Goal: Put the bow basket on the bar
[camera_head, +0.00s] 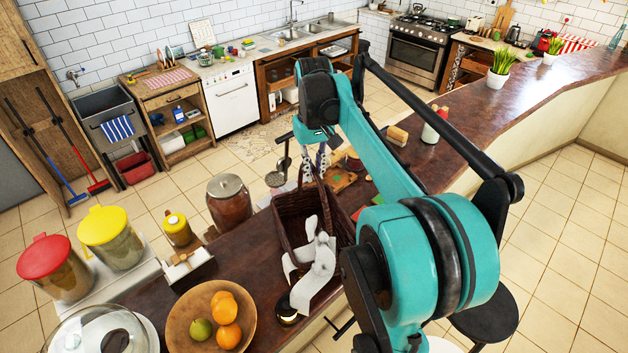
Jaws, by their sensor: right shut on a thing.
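The bow basket (286,213) is dark brown wicker with a tall handle and a large white bow (318,262) on its front. It shows at the middle of the head view, over the dark wooden bar (205,275); I cannot tell whether its base touches the top. My right gripper (314,162) points down at the top of the handle and is shut on the basket there. My right arm hides part of the bar and the basket's right side. My left gripper is not in view.
A wooden bowl of fruit (180,322), a glass dome (98,338) and a small dark round jar (287,309) stand near the basket's front left. A brown lidded jar (229,200) is behind left.

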